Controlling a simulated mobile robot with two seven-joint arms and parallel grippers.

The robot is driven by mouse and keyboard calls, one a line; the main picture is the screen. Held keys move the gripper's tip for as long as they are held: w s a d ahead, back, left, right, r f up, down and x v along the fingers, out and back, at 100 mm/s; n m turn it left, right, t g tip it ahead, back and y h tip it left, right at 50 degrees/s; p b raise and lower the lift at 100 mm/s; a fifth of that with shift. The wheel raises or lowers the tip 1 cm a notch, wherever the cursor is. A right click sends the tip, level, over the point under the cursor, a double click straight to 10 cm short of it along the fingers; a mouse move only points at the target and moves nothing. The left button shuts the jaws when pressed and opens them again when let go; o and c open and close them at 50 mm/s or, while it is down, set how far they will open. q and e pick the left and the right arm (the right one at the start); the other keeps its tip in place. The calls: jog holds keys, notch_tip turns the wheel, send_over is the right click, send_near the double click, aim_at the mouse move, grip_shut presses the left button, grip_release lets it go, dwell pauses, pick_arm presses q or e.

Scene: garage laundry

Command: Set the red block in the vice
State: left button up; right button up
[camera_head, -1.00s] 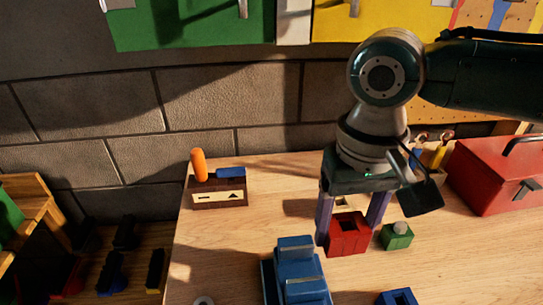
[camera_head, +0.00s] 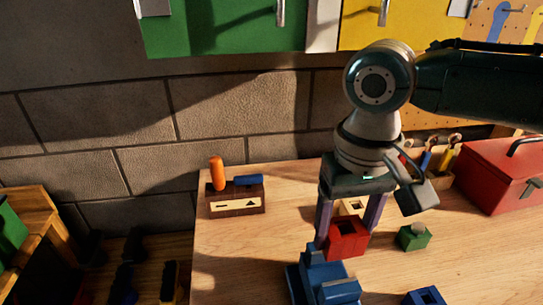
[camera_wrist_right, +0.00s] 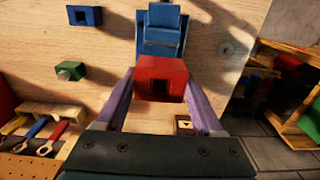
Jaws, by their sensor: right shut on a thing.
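The red block (camera_head: 347,238), with a square hole in its face, is held between the fingers of my right gripper (camera_head: 348,232). In the right wrist view the red block (camera_wrist_right: 161,78) sits between the two purple fingertips (camera_wrist_right: 160,90). The blue vice (camera_head: 325,280) stands on the workbench just in front of and left of the block in the head view, its lower part cut off by the frame. In the right wrist view the vice (camera_wrist_right: 162,30) is just beyond the block, which partly overlaps it. Whether they touch is not clear. My left gripper is not in view.
A green block with a knob (camera_head: 413,237) and a blue block with a hole (camera_head: 424,297) lie right of the vice. A wooden holder (camera_head: 236,204) stands at the back left, a red toolbox (camera_head: 497,178) at the right.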

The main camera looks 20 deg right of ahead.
aim_at(339, 251)
jog(key=shift+f+b, duration=1.05)
jog(key=shift+f, duration=1.2)
jog(key=shift+f+b, duration=1.2)
jog(key=shift+f, duration=0.7)
jog(key=shift+f+b, duration=0.35)
jog(key=shift+f, duration=0.2)
jog(key=o, duration=1.4)
notch_tip(339, 251, up, 9)
jog(key=shift+r+p, duration=0.1)
jog(key=shift+p, duration=0.4)
jog(key=shift+r, duration=0.35)
